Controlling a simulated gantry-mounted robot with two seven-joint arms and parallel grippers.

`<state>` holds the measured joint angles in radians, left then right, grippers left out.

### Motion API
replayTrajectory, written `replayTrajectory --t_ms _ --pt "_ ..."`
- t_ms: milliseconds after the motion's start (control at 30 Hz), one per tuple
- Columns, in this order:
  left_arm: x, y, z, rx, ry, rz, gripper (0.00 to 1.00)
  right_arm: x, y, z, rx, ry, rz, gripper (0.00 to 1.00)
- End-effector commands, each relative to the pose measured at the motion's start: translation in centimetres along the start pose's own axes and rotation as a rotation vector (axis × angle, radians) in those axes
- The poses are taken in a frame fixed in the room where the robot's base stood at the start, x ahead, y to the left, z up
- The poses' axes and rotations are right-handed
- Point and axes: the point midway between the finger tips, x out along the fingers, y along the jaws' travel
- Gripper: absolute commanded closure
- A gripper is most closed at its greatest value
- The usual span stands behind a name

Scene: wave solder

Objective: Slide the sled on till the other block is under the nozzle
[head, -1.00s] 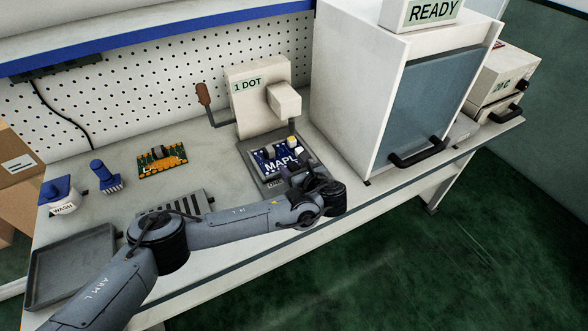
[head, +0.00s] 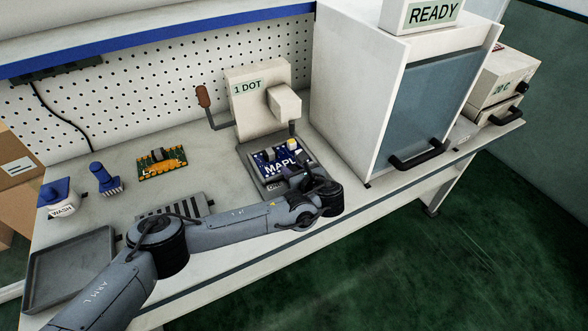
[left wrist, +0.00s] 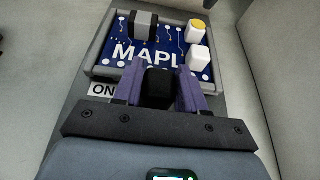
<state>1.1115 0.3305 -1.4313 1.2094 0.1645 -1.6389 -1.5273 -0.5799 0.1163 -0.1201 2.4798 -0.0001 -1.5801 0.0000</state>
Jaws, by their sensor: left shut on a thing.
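The dispenser (head: 258,98), labelled "1 DOT", stands at the back of the bench, with its nozzle (head: 291,129) pointing down. The grey sled (head: 263,183) lies below it and carries a blue board (head: 268,158) marked "MAPL". In the left wrist view, a yellow-topped block (left wrist: 198,26) and a plain white block (left wrist: 199,58) sit on the board's right side. In the head view the yellow-topped block (head: 292,145) appears just below the nozzle tip; the white block is nearer the front. My left gripper (left wrist: 158,90) is shut on the sled's black knob (left wrist: 158,85). My right gripper is not in view.
A large white cabinet (head: 350,90) with a glass front stands right of the dispenser. A brown-handled lever (head: 203,97) sticks out from the dispenser.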

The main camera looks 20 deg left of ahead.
Motion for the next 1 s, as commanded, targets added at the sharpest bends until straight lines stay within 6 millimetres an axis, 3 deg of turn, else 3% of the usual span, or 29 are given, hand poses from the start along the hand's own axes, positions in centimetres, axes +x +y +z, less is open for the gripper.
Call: replayTrajectory --t_ms 133,400,700,733,867,1000 --pt "1.0 0.0 0.8 -0.001 -0.003 0.002 1.0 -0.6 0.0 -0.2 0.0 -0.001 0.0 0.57" --pt "5.2 0.1 2.2 0.0 -0.002 0.003 1.0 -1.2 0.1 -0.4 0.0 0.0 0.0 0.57" --pt "5.6 0.1 2.3 -0.001 -0.001 0.002 1.0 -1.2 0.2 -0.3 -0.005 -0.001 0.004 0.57" --pt "5.6 0.1 2.3 -0.001 -0.001 0.003 0.58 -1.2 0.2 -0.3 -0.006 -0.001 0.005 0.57" --pt "5.6 0.1 2.3 -0.001 -0.001 0.002 0.38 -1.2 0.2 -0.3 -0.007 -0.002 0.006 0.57" --pt "5.5 0.0 2.3 -0.001 -0.001 0.001 0.38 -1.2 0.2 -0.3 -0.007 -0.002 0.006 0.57"
